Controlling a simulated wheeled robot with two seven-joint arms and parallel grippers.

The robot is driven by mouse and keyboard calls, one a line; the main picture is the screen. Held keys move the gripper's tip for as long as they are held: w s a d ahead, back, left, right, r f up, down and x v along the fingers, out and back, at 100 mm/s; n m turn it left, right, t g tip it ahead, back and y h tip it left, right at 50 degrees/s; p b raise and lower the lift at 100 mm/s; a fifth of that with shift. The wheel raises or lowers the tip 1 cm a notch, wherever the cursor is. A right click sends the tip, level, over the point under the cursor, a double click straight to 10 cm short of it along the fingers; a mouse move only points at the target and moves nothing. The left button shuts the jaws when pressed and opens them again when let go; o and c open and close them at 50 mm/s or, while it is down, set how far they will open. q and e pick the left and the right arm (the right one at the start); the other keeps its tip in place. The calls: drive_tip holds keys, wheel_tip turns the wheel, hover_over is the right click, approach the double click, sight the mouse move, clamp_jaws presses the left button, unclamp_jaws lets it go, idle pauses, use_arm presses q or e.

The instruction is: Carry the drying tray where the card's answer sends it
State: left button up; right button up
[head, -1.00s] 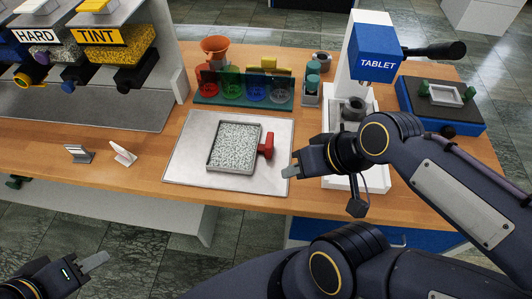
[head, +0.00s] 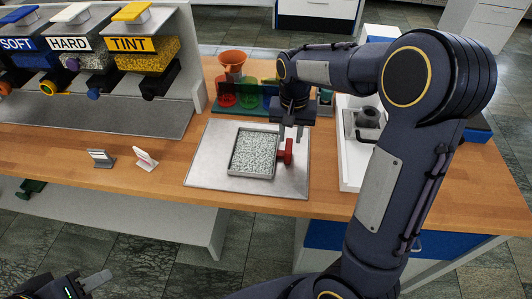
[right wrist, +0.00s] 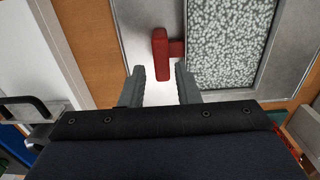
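The drying tray (head: 233,150) is a shallow grey tray full of white-grey granules with a red T-shaped handle (head: 286,151) on its right side. It lies flat on a metal plate on the bench. My right gripper (head: 290,134) points down just above the handle. In the right wrist view my right gripper (right wrist: 160,72) is open, with the red handle (right wrist: 160,56) ahead between its fingertips, apart from them. My left gripper (head: 95,282) is low at the left, away from the bench; its finger gap is unclear. Two small card stands (head: 101,158) (head: 146,159) stand left of the plate; their faces are unreadable.
Dispensers labelled SOFT, HARD and TINT (head: 130,45) stand at the back left. A rack of coloured cups (head: 238,92) with an orange funnel (head: 232,60) stands behind the plate. A white press (head: 350,160) is to the right, partly hidden by my arm. Bench front is clear.

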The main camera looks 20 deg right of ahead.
sight(289, 145)
wheel_tip(289, 145, down, 5)
drive_tip(key=shift+w+f, duration=0.1)
drive_tip(key=shift+f, duration=0.1)
clamp_jaws()
